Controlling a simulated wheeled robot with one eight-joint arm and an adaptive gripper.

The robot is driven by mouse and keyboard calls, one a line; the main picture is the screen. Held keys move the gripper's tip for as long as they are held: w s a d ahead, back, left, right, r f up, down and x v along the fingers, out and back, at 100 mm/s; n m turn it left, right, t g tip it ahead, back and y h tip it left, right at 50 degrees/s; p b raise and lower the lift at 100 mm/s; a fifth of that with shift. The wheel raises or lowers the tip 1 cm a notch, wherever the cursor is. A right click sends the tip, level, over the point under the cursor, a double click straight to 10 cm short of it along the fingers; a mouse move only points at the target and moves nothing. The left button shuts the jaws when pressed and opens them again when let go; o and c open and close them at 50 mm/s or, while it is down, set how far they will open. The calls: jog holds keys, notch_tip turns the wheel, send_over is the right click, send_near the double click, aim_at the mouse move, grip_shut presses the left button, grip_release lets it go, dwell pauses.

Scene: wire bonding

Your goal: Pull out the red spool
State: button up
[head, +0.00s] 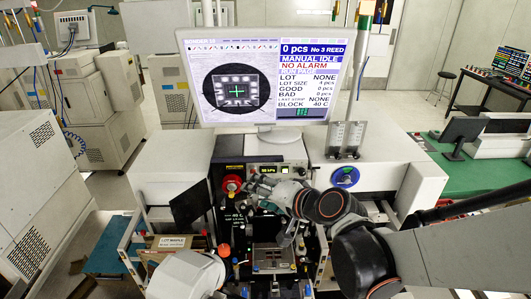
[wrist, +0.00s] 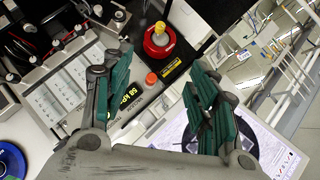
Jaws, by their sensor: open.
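The red spool (head: 231,184) sits on the front of the bonding machine, left of the small green display, in the head view. In the wrist view the red spool (wrist: 157,47) shows as a red ring around a yellow centre, near the top middle. My gripper (wrist: 157,70) is open and empty, its green-padded fingers wide apart on either side of the picture. The spool lies beyond the fingertips, between their lines, and does not touch them. In the head view my gripper (head: 275,190) is to the right of the spool, in front of the machine's panel.
A monitor (head: 275,75) stands above the machine. An orange-red button (wrist: 151,79) is close to the spool on the panel. A blue round knob (head: 345,176) is on the white housing at right. Several cables and small parts crowd the machine's front below.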

aim_at(235, 185)
jog(key=x, duration=1.3)
jog(key=shift+w+a+f, duration=0.1)
jog(key=shift+w+a, duration=0.05)
jog(key=shift+w, duration=0.05)
jog(key=c, duration=0.7)
